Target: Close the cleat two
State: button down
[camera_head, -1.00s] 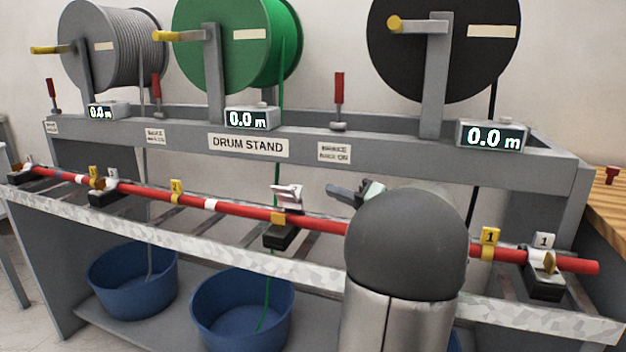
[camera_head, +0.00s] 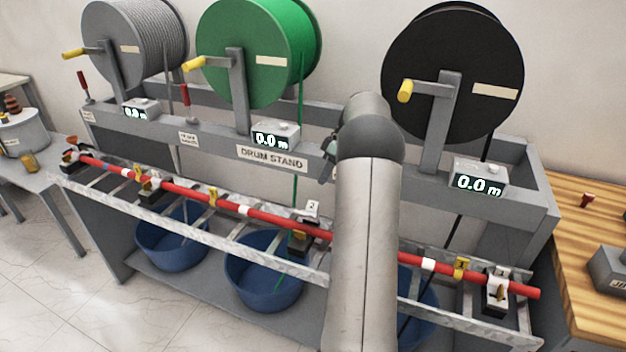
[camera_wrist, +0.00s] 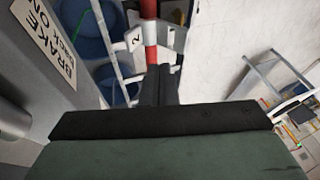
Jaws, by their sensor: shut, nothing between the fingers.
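Cleat two (camera_head: 302,240) sits on the front rail with the red cable (camera_head: 185,190) running through it. In the wrist view, cleat two (camera_wrist: 134,38) is just beyond my fingers, with pale plates on both sides of the cable (camera_wrist: 150,42). I cannot tell whether its lid is fully down. My gripper (camera_wrist: 158,82) is shut and empty, its tips near the cleat; contact is unclear. In the head view my gripper (camera_head: 328,160) is partly hidden by my arm.
Cleat one (camera_head: 496,290) holds the cable at the right, and other cleats (camera_head: 150,190) lie left. Drums stand behind on the drum stand (camera_head: 272,158). Blue tubs (camera_head: 262,285) sit below. A sign (camera_wrist: 48,40) and grey frame are close left in the wrist view.

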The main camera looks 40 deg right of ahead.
aim_at(312, 213)
jog(key=p+x, duration=0.1)
jog(key=x, duration=0.8)
jog(key=shift+f+p, duration=0.4)
jog(key=shift+f, duration=0.05)
jog(key=shift+s+f+b, duration=0.1)
jog(key=shift+s+b, duration=0.05)
jog(key=shift+b, duration=0.25)
